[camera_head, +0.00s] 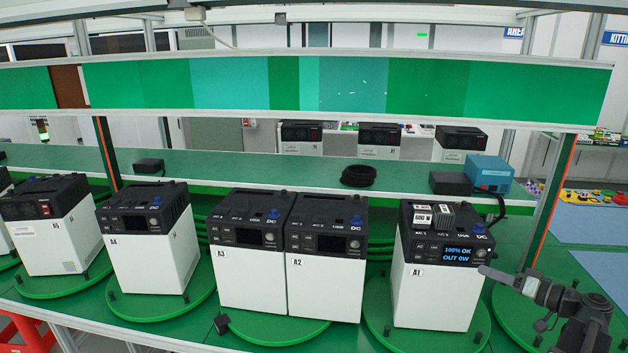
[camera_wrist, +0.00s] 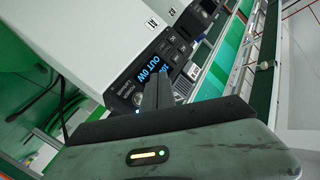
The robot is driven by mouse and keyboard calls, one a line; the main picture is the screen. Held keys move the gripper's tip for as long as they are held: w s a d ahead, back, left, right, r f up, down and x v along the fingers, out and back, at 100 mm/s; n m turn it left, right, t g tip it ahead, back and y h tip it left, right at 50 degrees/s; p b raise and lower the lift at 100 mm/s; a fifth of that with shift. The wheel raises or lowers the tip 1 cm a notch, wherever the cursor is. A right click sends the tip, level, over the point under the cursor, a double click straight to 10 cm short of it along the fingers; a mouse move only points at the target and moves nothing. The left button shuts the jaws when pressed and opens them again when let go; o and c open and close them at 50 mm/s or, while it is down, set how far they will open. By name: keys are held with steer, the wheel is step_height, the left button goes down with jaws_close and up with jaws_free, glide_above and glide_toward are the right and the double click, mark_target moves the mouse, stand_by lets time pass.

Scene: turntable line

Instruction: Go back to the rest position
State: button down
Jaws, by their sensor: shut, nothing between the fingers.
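My gripper (camera_head: 497,276) is at the right of the head view, its fingers together, pointing left toward the front of the unit A1 (camera_head: 437,285). A1 is a white box with a black top, and its lit screen reads "100% OK OUT 0W". In the wrist view my gripper (camera_wrist: 157,80) is shut and empty, its fingertips just in front of A1's panel by the lit screen (camera_wrist: 158,73). I cannot tell whether the fingertips touch the panel. A plug-like block marked 600W (camera_head: 421,217) sits on top of A1.
Units A2 (camera_head: 325,285), A3 (camera_head: 248,280) and A4 (camera_head: 150,260) stand left of A1 on green turntables, their screens dark. A blue box (camera_head: 488,173) and a coiled black cable (camera_head: 358,176) lie on the shelf behind. An upright post (camera_head: 548,200) stands behind my arm.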

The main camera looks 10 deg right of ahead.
steer(key=w+a+f+n+g+y, duration=0.15)
steer(key=w+a, duration=0.35)
steer(key=a, duration=0.5)
steer(key=w+a+f+n+g+y, duration=0.1)
steer(key=w+a+n+g+y, duration=0.2)
steer(key=a, duration=0.8)
steer(key=w+a+f+n+g, duration=0.2)
steer(key=w+a, duration=0.4)
steer(key=a, duration=0.4)
steer(key=s+a+f+g+h, duration=0.2)
steer(key=a+f+g, duration=0.15)
steer(key=a, duration=0.45)
steer(key=s+a+f+n+g+h, duration=0.1)
steer(key=s+a+f+g, duration=0.15)
steer(key=a+f, duration=0.4)
steer(key=s+a+f+g+h, duration=0.2)
steer(key=s+a, duration=0.1)
steer(key=a, duration=0.6)
steer(key=s+d+f+m+h, duration=0.3)
steer(key=d+f+m+h, duration=0.1)
steer(key=d, duration=0.5)
steer(key=shift+m+h, duration=0.55)
steer(key=shift+h, duration=0.7)
